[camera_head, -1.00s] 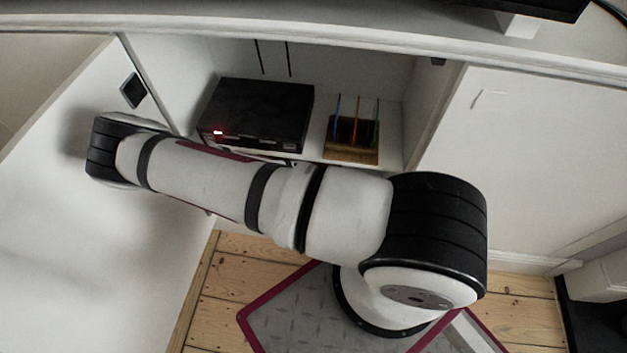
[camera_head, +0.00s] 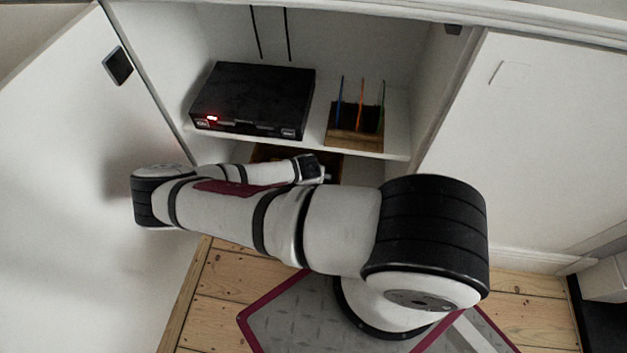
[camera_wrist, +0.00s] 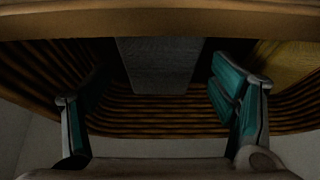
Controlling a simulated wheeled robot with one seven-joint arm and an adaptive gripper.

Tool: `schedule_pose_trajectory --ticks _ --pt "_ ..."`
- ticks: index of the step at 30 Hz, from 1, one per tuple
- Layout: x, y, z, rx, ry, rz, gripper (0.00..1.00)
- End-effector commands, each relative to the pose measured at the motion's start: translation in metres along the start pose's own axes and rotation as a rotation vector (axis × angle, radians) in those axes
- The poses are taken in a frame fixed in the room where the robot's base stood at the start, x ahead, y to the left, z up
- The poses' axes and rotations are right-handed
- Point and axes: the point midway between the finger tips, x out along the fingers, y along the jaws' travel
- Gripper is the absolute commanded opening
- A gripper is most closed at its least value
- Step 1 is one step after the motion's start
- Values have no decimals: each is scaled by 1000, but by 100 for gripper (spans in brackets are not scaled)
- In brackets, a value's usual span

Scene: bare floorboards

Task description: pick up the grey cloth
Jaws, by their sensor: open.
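A dark grey, folded-looking piece, likely the grey cloth (camera_wrist: 160,68), lies at the far middle of a brown ribbed container (camera_wrist: 160,122) in the wrist view. The container's near upper edge cuts off its top. My gripper (camera_wrist: 158,85) is open and empty, with its teal-padded fingers to the left and right of the cloth and apart from it. In the head view my wrist reaches into the lower part of the open cabinet. The fingers and the cloth are hidden there.
A brown edge (camera_wrist: 160,22) crosses the top of the wrist view. A yellowish object (camera_wrist: 283,62) lies right of the cloth. Above my wrist, the cabinet shelf (camera_head: 310,148) holds a black box (camera_head: 255,98) and a wooden holder (camera_head: 355,136). An open white door (camera_head: 75,170) stands left.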

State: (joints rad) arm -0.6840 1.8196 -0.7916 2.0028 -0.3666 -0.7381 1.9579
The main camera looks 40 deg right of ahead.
Motion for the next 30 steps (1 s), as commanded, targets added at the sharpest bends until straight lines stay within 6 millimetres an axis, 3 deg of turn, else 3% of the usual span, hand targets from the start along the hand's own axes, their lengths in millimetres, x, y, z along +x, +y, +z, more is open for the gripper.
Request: schedule_pose_trajectory --ticks 4,30 --pt "10 0 0 -2 0 0 78" --pt "14 0 2 0 -1 0 78"
